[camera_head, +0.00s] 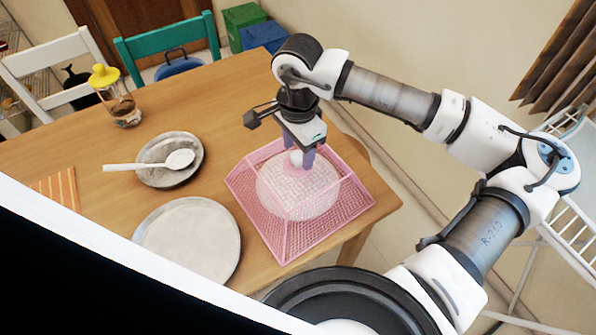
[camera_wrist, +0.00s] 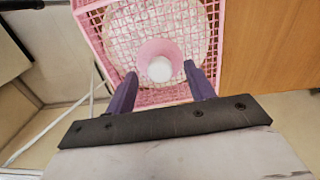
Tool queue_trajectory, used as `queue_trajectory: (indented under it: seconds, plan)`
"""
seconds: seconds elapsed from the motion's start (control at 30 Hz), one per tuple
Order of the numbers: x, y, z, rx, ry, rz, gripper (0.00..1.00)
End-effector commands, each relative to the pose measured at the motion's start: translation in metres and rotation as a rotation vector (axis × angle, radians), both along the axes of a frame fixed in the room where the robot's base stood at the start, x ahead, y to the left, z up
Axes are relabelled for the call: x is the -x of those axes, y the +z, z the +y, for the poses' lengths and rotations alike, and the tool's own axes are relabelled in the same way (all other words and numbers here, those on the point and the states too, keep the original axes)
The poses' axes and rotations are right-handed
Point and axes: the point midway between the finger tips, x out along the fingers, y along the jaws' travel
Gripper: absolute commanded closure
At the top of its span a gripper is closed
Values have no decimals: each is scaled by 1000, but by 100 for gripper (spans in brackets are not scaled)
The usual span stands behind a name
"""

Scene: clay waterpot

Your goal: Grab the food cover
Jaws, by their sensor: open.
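The food cover (camera_head: 268,215) is a pink mesh cover with a square frame, standing on the wooden table near its right corner. A pale round thing shows through its mesh. In the wrist view the cover's pink mesh (camera_wrist: 112,42) fills the top middle, with a round pink knob (camera_wrist: 160,62) with a white centre. My gripper (camera_head: 302,160) points down at the cover's top. Its two purple fingers are apart, one on each side of the knob in the wrist view (camera_wrist: 162,88). Whether the fingers touch the knob I cannot tell.
On the table (camera_head: 90,207) are a grey plate (camera_head: 190,242), a smaller plate (camera_head: 160,182) with a white spoon (camera_head: 180,159), and a yellow-topped jar (camera_head: 122,104). A white chair (camera_head: 48,62) and a teal chair (camera_head: 170,40) stand behind. Bare tabletop lies left of the cover.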

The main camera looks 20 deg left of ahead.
Motion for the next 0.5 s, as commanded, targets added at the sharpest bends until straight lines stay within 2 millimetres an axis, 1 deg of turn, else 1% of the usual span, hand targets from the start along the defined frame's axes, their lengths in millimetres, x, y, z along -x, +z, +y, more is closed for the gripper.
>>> queue_trajectory:
  seconds: [0.23,0.27,0.5]
  plan:
    - [0,-3,0,0,0,0,46]
    - [0,-3,0,0,0,0,49]
    - [0,-2,0,1,0,-1,80]
